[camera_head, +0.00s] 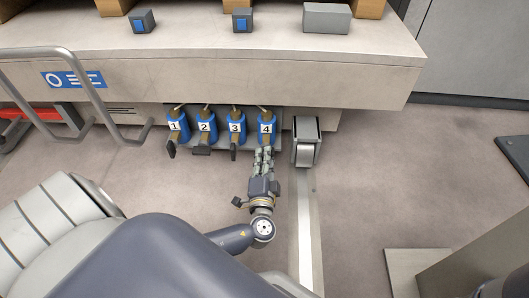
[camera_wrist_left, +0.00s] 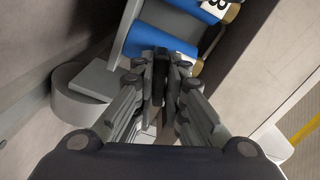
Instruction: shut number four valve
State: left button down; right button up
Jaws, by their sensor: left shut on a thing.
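Blue valves numbered one (camera_head: 176,127), two (camera_head: 205,127), three (camera_head: 236,126) and four (camera_head: 266,127) stand in a row under the bench edge. Valve four is rightmost. Handles hang below valves one (camera_head: 171,150), two (camera_head: 201,151) and three (camera_head: 234,153). My left gripper (camera_head: 264,152) reaches up to the underside of valve four and is shut on its handle, which the fingers mostly hide. In the left wrist view, the fingers (camera_wrist_left: 163,75) close in front of a blue valve body (camera_wrist_left: 160,45). My right gripper is not in view.
A grey box-like fitting (camera_head: 306,143) stands just right of valve four, above a pale floor strip (camera_head: 304,230). A grey tubular rail (camera_head: 75,68) is at the left. The bench (camera_head: 300,72) overhangs the valves.

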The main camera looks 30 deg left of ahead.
pick_arm(q)
jog(key=shift+m+p, duration=1)
jog(key=shift+m, duration=1.1)
jog(key=shift+w, duration=0.1)
jog(key=c, duration=1.6)
grip_release()
jog(key=shift+c, duration=0.2)
jog(key=shift+r, duration=0.15)
